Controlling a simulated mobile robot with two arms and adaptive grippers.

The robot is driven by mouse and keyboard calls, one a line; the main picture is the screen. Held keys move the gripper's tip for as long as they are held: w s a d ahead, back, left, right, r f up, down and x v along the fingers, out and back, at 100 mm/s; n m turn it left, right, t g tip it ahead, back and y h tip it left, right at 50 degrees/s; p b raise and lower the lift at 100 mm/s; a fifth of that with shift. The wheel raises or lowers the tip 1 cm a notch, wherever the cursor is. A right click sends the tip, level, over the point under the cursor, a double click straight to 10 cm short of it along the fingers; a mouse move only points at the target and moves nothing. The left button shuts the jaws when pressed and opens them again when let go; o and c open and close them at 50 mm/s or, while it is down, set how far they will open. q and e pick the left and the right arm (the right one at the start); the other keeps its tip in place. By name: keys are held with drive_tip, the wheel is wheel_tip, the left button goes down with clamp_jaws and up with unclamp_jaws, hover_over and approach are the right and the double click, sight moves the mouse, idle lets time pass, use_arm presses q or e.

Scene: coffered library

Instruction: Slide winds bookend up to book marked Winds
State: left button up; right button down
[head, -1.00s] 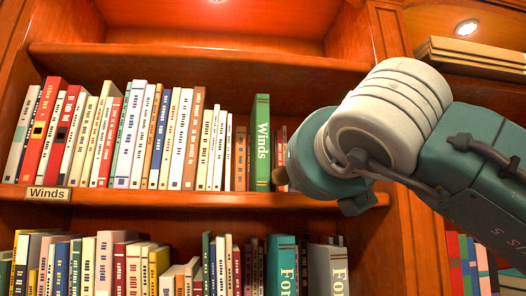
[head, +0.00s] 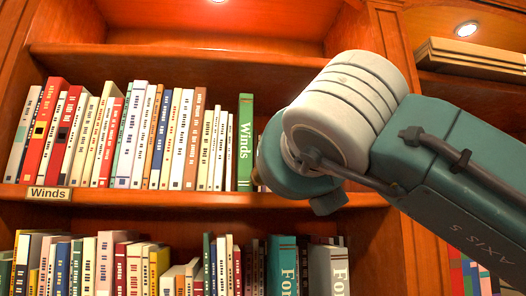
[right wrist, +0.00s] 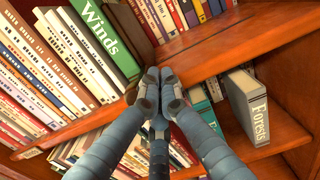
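A green book-shaped block marked Winds (head: 245,140) stands upright on the upper shelf at the right end of a row of pale books. It also shows in the right wrist view (right wrist: 108,38). I see no second Winds-marked piece, so I cannot tell whether this one is the bookend or the book. My right gripper's fingers (right wrist: 158,85) are closed together and look empty, with their tips beside the green block's right side near its base. Exact contact is unclear. In the head view my right arm hides the fingertips. My left gripper is not in view.
The upper shelf (head: 150,197) carries a Winds label (head: 48,194) on its front edge. More books (right wrist: 165,15) stand beyond the green block. On the lower shelf are a teal block (head: 282,265) and a grey Forests block (head: 328,270). A wooden upright bounds the shelves at right.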

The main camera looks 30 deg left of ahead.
drive_tip(key=shift+s+a, duration=0.6)
drive_tip(key=shift+a, duration=0.2)
drive_tip(key=shift+f, duration=0.1)
drive_tip(key=shift+w+d+b, duration=0.2)
drive_tip(key=shift+b, duration=0.1)
drive_tip(key=w+d, duration=0.1)
drive_tip(key=w+d+b, duration=0.1)
drive_tip(key=shift+d, duration=0.3)
drive_tip(key=shift+s, duration=0.25)
drive_tip(key=v, duration=1.1)
drive_tip(key=shift+s+d, duration=0.25)
